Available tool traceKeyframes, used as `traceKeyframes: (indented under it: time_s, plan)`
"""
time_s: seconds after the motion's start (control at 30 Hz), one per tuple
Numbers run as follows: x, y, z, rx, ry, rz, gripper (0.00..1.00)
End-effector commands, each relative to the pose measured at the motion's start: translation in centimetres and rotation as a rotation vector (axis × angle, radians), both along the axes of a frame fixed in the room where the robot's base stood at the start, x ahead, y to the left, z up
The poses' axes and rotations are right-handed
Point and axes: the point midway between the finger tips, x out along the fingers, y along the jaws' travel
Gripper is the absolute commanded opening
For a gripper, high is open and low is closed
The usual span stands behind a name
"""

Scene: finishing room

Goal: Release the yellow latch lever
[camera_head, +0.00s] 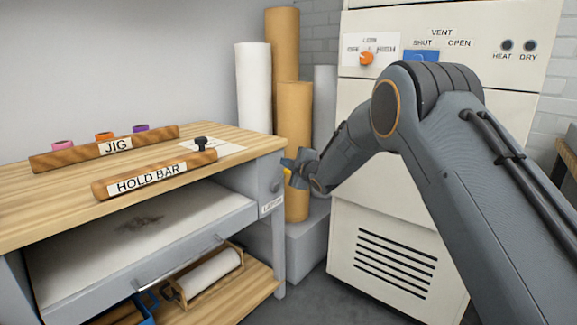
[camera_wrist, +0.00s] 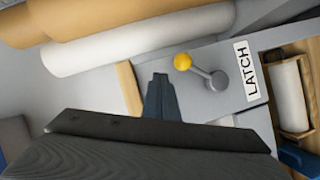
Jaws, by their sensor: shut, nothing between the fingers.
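The latch lever has a yellow ball knob (camera_wrist: 182,62) on a short grey arm that runs to a round pivot (camera_wrist: 218,80) on the grey end face of the bench. A white LATCH label (camera_wrist: 246,72) is beside the pivot. In the head view a bit of the yellow knob (camera_head: 288,173) shows, partly hidden by my gripper (camera_head: 296,166) at the bench's right end. In the wrist view my gripper (camera_wrist: 160,82) is shut and empty, its tips just left of and below the knob, with a small gap in the picture. I cannot tell whether they touch.
The wooden bench top (camera_head: 55,205) carries a JIG bar (camera_head: 75,156) and a HOLD BAR (camera_head: 110,188). Tall rolls (camera_head: 293,110) stand behind the gripper. A cream cabinet (camera_head: 370,215) with a vent stands to the right. A roll in a wooden holder (camera_head: 212,274) is on the lower shelf.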

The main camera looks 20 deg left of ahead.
Motion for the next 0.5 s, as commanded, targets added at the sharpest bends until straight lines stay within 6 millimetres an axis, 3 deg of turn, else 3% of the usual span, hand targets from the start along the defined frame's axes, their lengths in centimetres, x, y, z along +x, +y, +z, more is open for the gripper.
traceKeyframes:
  time_s: [0.07, 0.5]
  plan:
    - [-0.9, 1.1, 1.8, 0.001, -0.003, 0.007, 0.00]
    - [-5.4, -5.9, 4.4, -0.001, -0.002, -0.002, 0.00]
